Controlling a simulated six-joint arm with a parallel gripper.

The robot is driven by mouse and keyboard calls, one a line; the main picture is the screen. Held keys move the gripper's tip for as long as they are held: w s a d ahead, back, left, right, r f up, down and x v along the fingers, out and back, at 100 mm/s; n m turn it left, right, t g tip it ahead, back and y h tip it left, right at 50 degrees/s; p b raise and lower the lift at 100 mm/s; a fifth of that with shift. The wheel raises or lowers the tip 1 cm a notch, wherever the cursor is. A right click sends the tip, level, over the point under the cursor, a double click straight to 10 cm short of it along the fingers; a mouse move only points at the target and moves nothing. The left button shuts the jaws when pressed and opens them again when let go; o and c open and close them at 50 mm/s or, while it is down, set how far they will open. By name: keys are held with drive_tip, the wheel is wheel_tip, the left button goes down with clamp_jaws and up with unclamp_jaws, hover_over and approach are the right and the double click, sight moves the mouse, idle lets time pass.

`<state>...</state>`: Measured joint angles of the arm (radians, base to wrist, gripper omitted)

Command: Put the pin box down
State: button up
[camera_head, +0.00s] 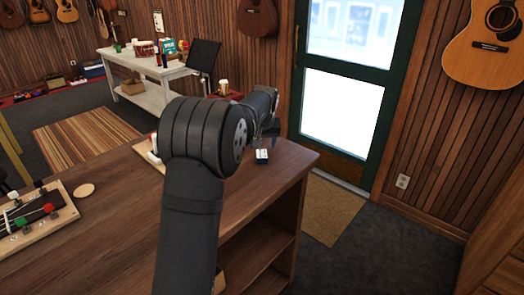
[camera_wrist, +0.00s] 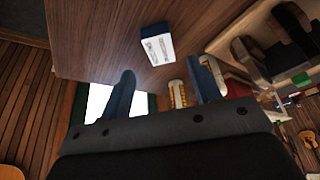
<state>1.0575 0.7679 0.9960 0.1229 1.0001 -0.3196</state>
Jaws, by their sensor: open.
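The pin box, a small white and dark box (camera_head: 262,156), rests on the brown wooden counter (camera_head: 120,225) near its far right corner. In the wrist view the box (camera_wrist: 157,46) shows its printed white label and lies just past my fingertips, apart from both fingers. My gripper (camera_wrist: 166,74) is open, with nothing held between its fingers. In the head view my gripper (camera_head: 270,133) is just above and behind the box, partly hidden by my arm.
A wooden board with a ukulele neck and clamps (camera_head: 35,218) lies at the counter's left, beside a round tan disc (camera_head: 84,190). A white bench (camera_head: 150,65) with goods stands behind. The counter's right edge drops to shelves (camera_head: 265,250). The middle counter is mostly clear.

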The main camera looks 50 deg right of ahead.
sight(262, 154)
drive_tip(key=v, duration=0.5)
drive_tip(key=shift+r, duration=0.2)
drive_tip(key=x, duration=1.2)
drive_tip(key=shift+f, duration=0.25)
wheel_tip(262, 154, up, 3)
drive_tip(key=shift+f, duration=0.1)
drive_tip(key=shift+r, duration=0.8)
